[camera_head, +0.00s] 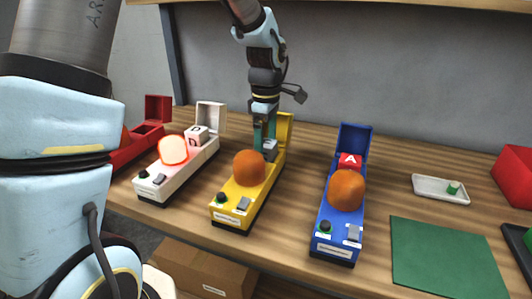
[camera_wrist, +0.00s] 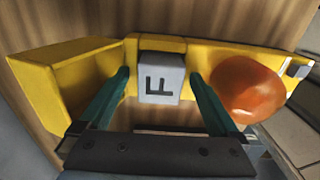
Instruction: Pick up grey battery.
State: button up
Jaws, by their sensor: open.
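In the head view the grey block (camera_head: 270,151) shows at the far part of the yellow box (camera_head: 231,204), partly behind my fingers. My gripper (camera_head: 265,137) points down over it. In the wrist view my gripper (camera_wrist: 160,76) is open, with one green finger on each side of the block. A gap shows between each finger and the block.
An orange ball (camera_head: 249,167) sits in the yellow box beside the block. A white box (camera_head: 154,186) with a glowing ball stands to the left, and a blue box (camera_head: 330,217) to the right. A green mat (camera_head: 445,257) and a white tray (camera_head: 428,185) lie further right.

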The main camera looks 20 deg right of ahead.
jog(key=shift+c, duration=0.4)
grip_shut()
dwell(0.4)
